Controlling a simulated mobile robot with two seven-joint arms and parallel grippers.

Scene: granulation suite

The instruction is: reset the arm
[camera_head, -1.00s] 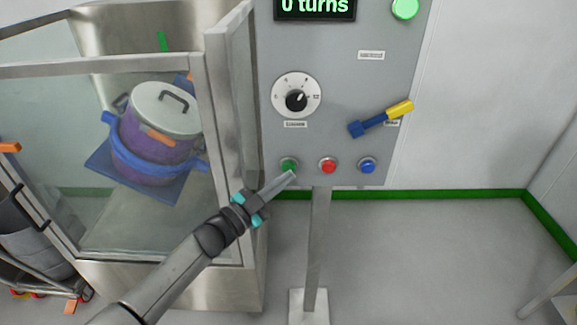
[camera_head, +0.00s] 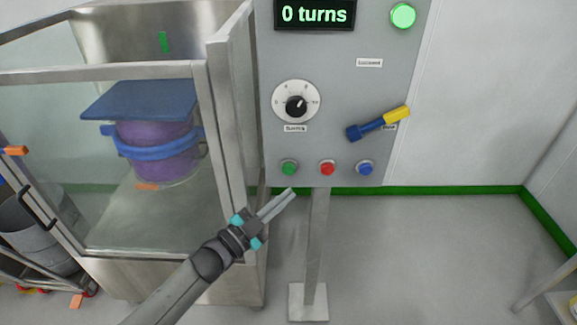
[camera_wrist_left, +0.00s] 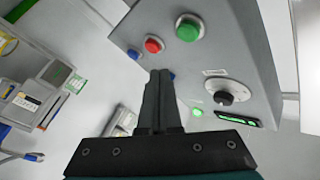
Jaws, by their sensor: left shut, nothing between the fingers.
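My left gripper (camera_head: 291,193) is shut and empty, just below the green button (camera_head: 289,168) on the grey control panel (camera_head: 340,110). Its fingers do not touch the button. In the left wrist view the shut fingers (camera_wrist_left: 158,78) point toward the panel, with the green button (camera_wrist_left: 188,28) and the red button (camera_wrist_left: 154,44) ahead of them. The red button (camera_head: 327,168) and the blue button (camera_head: 365,168) are in the same row in the head view. My right gripper is not in view.
A glass-walled cabinet (camera_head: 229,110) stands close to the left of my arm; inside, a purple drum (camera_head: 155,140) with a blue band is turned over. A dial (camera_head: 296,102), a blue and yellow lever (camera_head: 380,123) and a display reading "0 turns" (camera_head: 314,14) are on the panel.

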